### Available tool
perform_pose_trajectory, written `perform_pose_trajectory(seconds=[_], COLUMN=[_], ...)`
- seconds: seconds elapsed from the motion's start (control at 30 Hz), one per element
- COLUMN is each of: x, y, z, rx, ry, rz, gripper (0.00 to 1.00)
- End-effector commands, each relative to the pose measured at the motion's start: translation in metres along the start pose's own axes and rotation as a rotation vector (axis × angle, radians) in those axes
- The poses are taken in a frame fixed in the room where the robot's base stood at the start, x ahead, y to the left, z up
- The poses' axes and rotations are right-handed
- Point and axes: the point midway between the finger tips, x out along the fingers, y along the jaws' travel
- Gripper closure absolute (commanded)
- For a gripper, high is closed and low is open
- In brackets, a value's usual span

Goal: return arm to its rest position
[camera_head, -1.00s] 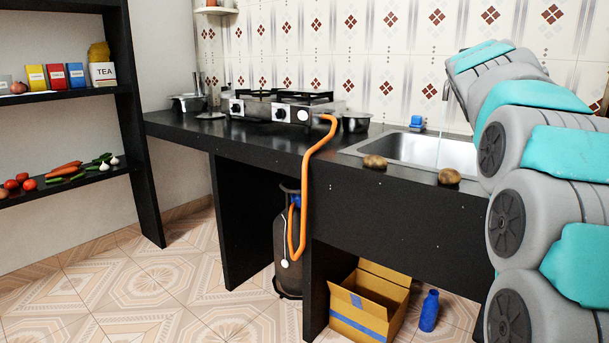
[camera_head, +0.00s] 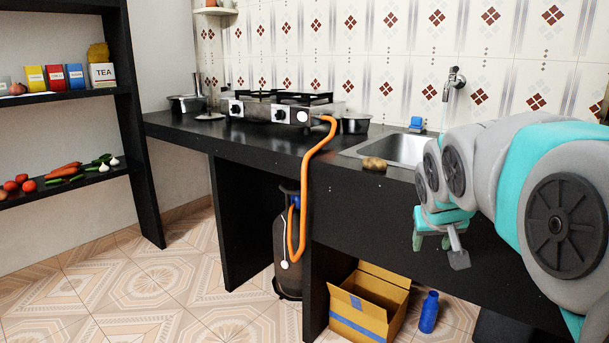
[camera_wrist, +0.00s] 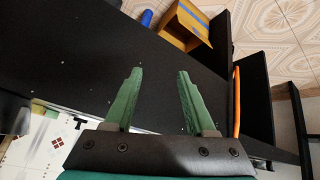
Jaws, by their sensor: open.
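My arm reaches in from the right edge of the head view, folded, with its end hanging in front of the counter (camera_head: 360,215) below the sink (camera_head: 405,150). My gripper (camera_head: 440,240) is partly seen there, pointing downward. In the wrist view my gripper (camera_wrist: 157,100) shows two green fingers spread apart with nothing between them. The dark counter front lies behind the fingers. The arm hides part of the sink and the counter's right side.
A stove (camera_head: 280,108) with an orange hose (camera_head: 318,160) leads to a gas cylinder (camera_head: 285,245) under the counter. A cardboard box (camera_head: 365,305) and blue bottle (camera_head: 429,312) stand on the floor. A potato (camera_head: 374,164) lies at the sink's edge. The floor at left is clear.

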Motion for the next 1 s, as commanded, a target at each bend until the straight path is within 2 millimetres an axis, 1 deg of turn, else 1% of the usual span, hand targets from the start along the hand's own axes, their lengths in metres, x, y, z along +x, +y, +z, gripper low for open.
perform_pose_trajectory(seconds=[0.03,0.07,0.1,0.17,0.2,0.27,0.3,0.4,0.5,0.6,0.7,0.8,1.0], x=[-0.002,-0.002,-0.003,-0.007,-0.010,-0.016,-0.022,-0.035,-0.049,-0.059,-0.065,-0.067,-0.066], y=[-0.008,-0.013,-0.019,-0.028,-0.034,-0.041,-0.045,-0.055,-0.061,-0.065,-0.067,-0.067,-0.067], z=[0.033,0.054,0.081,0.121,0.148,0.190,0.215,0.275,0.322,0.354,0.369,0.373,0.372], rx=[-0.013,-0.019,-0.028,-0.042,-0.052,-0.065,-0.074,-0.094,-0.111,-0.120,-0.125,-0.127,-0.127], ry=[-0.064,-0.106,-0.162,-0.244,-0.298,-0.383,-0.432,-0.559,-0.656,-0.726,-0.758,-0.767,-0.767], rz=[-0.016,-0.027,-0.040,-0.060,-0.075,-0.095,-0.108,-0.141,-0.168,-0.186,-0.195,-0.198,-0.198], gripper=[0.44,0.44,0.44,0.44,0.44,0.44,0.44,0.44,0.44,0.44,0.44,0.44,0.44])
